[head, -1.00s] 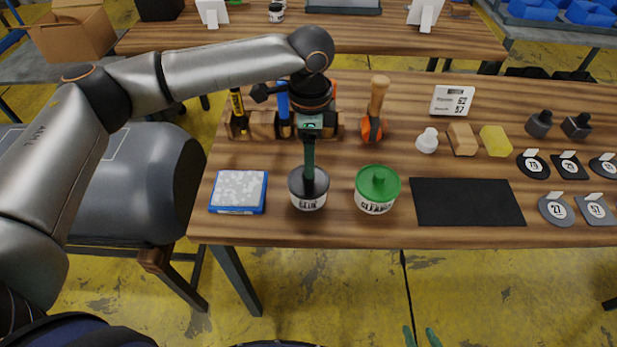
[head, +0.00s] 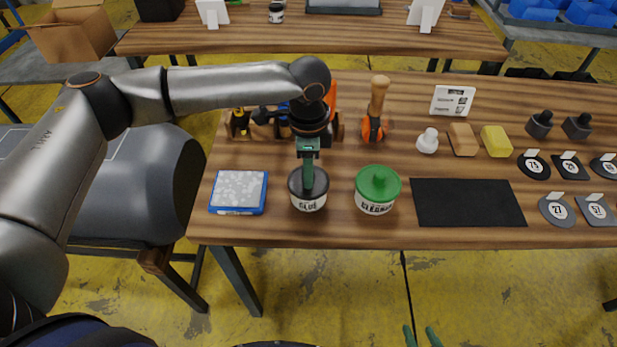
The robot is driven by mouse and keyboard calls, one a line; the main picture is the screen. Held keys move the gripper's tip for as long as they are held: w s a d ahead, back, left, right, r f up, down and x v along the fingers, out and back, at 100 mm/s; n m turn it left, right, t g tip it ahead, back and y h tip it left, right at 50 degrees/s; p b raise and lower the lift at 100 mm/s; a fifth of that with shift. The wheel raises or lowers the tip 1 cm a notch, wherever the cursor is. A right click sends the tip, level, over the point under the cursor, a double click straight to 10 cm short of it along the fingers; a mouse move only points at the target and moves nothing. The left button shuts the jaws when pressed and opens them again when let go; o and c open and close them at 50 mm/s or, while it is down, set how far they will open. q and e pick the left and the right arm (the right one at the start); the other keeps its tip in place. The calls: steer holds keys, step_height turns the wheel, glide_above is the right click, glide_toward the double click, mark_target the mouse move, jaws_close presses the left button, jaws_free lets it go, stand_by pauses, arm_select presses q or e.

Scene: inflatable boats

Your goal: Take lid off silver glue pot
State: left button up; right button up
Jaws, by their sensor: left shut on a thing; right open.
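The silver glue pot (head: 309,204), labelled GLUE, stands upright near the table's front edge. Its dark lid (head: 296,186) appears to sit on the pot's rim. My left gripper (head: 308,184) points down from above and is shut on the lid, at its middle. The fingers hide the lid's knob. My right gripper (head: 422,337) shows only its green fingertips at the bottom edge, apart and empty, well in front of the table.
A green-lidded cleaner pot (head: 377,190) stands close to the right of the glue pot. A blue-edged box (head: 238,191) lies to its left. A black mat (head: 467,202) lies bare further right. A tool rack (head: 262,128) stands behind.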

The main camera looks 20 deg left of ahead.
arm_select(q)
jaws_close()
steer(key=shift+r, duration=0.15)
steer(key=shift+r, duration=0.35)
step_height(320, 180, up, 3)
steer(key=shift+d+f, duration=0.1)
steer(key=shift+f, duration=0.1)
steer(key=s+d+r, duration=0.2)
steer(key=d+r, duration=0.7)
steer(key=d, duration=0.4)
steer(key=shift+d+r+p, duration=0.2)
steer(key=shift+d+p, duration=0.1)
steer(key=shift+d, duration=0.1)
